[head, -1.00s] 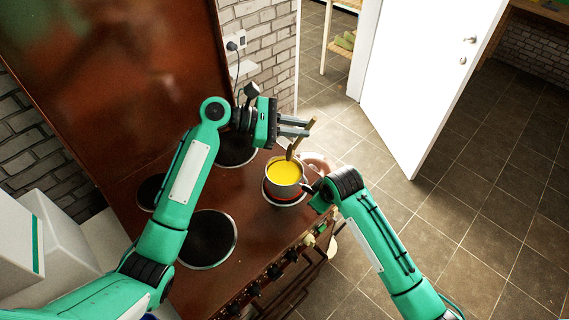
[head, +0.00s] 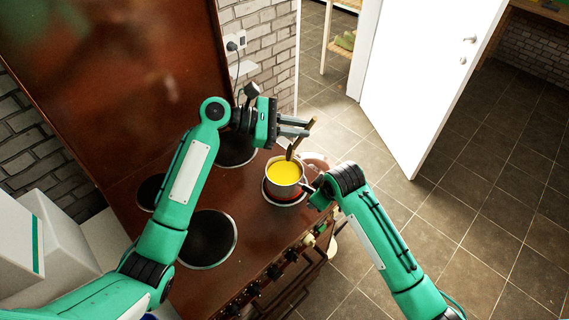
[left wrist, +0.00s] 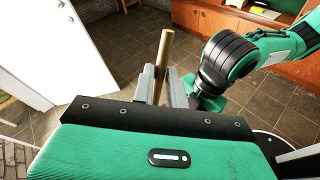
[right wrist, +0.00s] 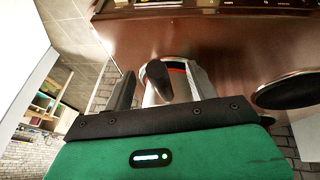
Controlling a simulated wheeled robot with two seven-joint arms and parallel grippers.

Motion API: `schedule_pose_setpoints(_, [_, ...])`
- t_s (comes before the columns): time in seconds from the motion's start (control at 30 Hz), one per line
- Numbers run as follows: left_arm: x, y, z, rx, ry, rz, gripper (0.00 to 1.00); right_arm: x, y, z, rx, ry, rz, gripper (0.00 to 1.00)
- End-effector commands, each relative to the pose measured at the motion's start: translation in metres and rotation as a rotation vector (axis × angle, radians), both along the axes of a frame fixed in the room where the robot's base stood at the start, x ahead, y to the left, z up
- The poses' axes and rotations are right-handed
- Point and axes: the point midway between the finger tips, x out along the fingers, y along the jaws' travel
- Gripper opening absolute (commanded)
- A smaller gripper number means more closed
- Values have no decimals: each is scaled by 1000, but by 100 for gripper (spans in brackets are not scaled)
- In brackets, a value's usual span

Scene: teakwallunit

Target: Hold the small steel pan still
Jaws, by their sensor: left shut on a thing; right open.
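The small steel pan (head: 285,191) holds yellow contents (head: 284,172) and sits on the far right burner, which glows red. Its dark handle (right wrist: 158,78) lies between the fingers of my right gripper in the right wrist view. That gripper is open, with a finger on either side of the handle; in the head view my arm partly hides it. My left gripper (head: 306,127) is above and behind the pan, shut on a wooden stick-like utensil (left wrist: 163,55). The utensil slants down to the pan's far rim; its lower end is hard to make out.
The brown stove top has other dark burners (head: 207,239) to the left. Knobs (head: 274,271) line its front edge. A pale round thing (head: 316,160) shows just behind the pan. A white door (head: 425,75) stands over the tiled floor at right.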

Motion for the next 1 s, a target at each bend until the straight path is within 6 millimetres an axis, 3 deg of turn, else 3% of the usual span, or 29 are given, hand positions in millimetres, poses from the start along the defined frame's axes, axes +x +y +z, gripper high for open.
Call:
schedule_pose_setpoints(0.03, [0, 0, 0, 0, 0, 0, 0, 0, 0, 0, 0, 0, 0, 67])
schedule_pose_setpoints(0.1, [0, 0, 0, 0, 0, 0, 0, 0, 0, 0, 0, 0, 0, 81])
schedule_pose_setpoints(0.13, [0, 0, 0, 0, 0, 0, 0, 0, 0, 0, 0, 0, 0, 83])
schedule_pose_setpoints(0.47, [0, 0, 0, 0, 0, 0, 0, -1, -1, 4, 0, -1, 0, 83])
schedule_pose_setpoints(1.0, [0, 0, 0, 0, 0, 0, 0, -26, -11, 62, 1, -2, 1, 83])
